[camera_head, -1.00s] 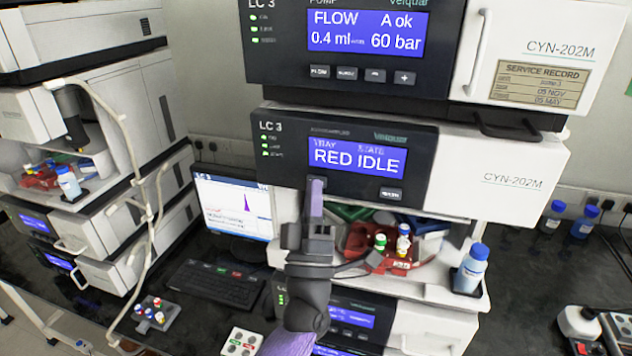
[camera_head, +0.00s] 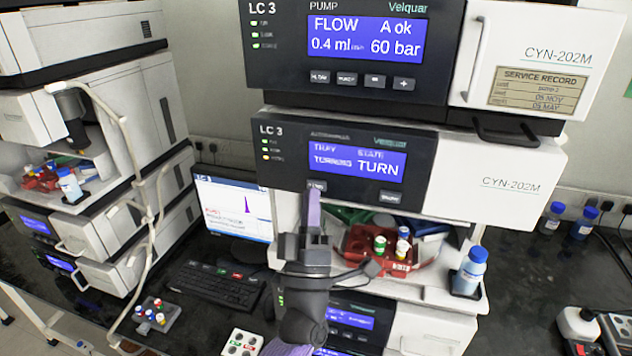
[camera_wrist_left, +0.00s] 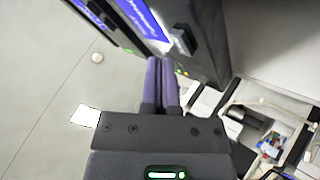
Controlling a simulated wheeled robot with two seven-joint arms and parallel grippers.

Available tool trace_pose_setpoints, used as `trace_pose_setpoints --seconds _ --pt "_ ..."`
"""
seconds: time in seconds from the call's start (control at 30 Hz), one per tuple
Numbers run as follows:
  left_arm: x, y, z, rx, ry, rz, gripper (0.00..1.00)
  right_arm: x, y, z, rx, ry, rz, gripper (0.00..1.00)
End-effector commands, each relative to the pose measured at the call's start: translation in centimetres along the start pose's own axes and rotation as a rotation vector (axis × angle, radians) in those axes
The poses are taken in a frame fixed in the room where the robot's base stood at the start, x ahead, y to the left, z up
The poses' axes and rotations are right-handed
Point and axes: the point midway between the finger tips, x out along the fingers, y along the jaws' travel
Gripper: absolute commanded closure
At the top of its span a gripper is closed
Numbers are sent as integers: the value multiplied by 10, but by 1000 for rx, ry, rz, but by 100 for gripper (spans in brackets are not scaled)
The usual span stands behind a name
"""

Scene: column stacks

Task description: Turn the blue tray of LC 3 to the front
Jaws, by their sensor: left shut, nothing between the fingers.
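The LC 3 autosampler panel (camera_head: 345,168) has a blue display (camera_head: 356,162) that reads tray TURNING, state TURN. A small button (camera_head: 316,185) sits below the display at the left, another (camera_head: 390,196) at the right. My left gripper (camera_head: 314,194) is shut and empty, its purple fingertips just below the left button; I cannot tell whether they touch. It also shows in the left wrist view (camera_wrist_left: 161,62). In the opening below, the red tray (camera_head: 357,240) with several vials faces front and a green tray (camera_head: 345,214) is behind to the left. I cannot make out the blue tray clearly.
A blue-capped bottle (camera_head: 469,272) stands at the opening's right edge. The pump unit (camera_head: 345,45) is above. A monitor (camera_head: 232,208) and keyboard (camera_head: 215,284) are to the left, with a vial rack (camera_head: 157,316) in front.

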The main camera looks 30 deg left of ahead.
Motion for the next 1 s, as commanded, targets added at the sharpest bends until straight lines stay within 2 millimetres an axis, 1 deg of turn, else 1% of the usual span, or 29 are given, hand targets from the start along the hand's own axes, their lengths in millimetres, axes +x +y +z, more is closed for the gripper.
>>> trace_pose_setpoints --seconds 0.27,0.5,0.7,1.0 --pt "-2 2 -2 0 0 0 100 -2 0 0 0 0 0 41" --pt "-18 15 -14 0 0 0 100 -12 0 -1 0 1 0 41" --pt "-31 23 -23 0 0 -1 100 -17 0 -2 0 1 0 41" --pt "-35 25 -25 0 1 1 100 -18 0 -2 0 1 -1 41"
